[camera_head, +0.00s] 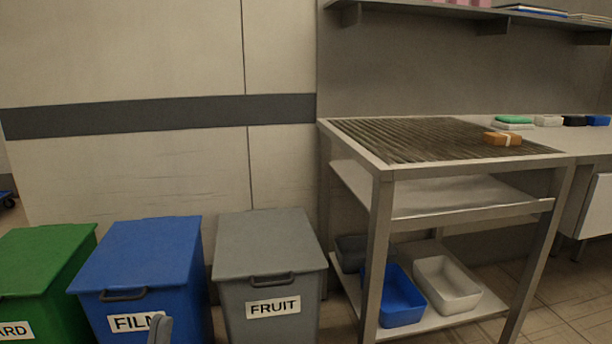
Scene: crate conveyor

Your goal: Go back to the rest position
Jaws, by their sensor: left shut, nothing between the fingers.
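A grey tip of my left gripper (160,330) shows at the bottom edge, in front of the blue bin and over part of its label. The rest of that gripper and its arm lie below the picture. It is shut and holds nothing that I can see. My right gripper is not in view.
Lidded bins stand along the wall: green (40,262), blue marked FILM (140,252) and grey marked FRUIT (268,243). Right of them is a metal roller table (385,172) with a brown packet (502,138) on top. Blue (402,318) and white (447,284) tubs sit underneath.

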